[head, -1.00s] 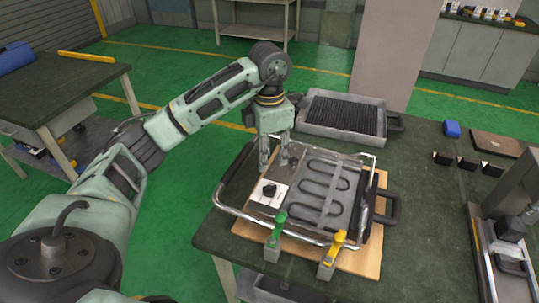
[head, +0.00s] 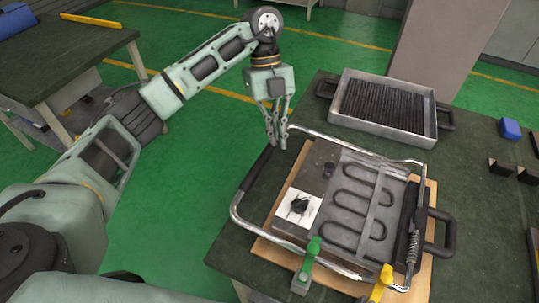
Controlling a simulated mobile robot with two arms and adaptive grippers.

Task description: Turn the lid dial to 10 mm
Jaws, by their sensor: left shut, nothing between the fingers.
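The lid dial is a black knob (head: 300,204) on a white square plate (head: 291,212), at the left side of the open appliance. Its scale marks are too small to read. The appliance (head: 345,250) shows a looped heating element (head: 362,204) on a grey plate. My left gripper (head: 277,143) points down with its fingers shut and empty. In the picture it is above and left of the dial, near the frame's upper left corner, apart from the dial. My right gripper is not in view.
A tray with a black ribbed grill (head: 385,106) lies behind. A blue block (head: 510,129) is at the right. A metal tube frame (head: 240,222) surrounds the appliance.

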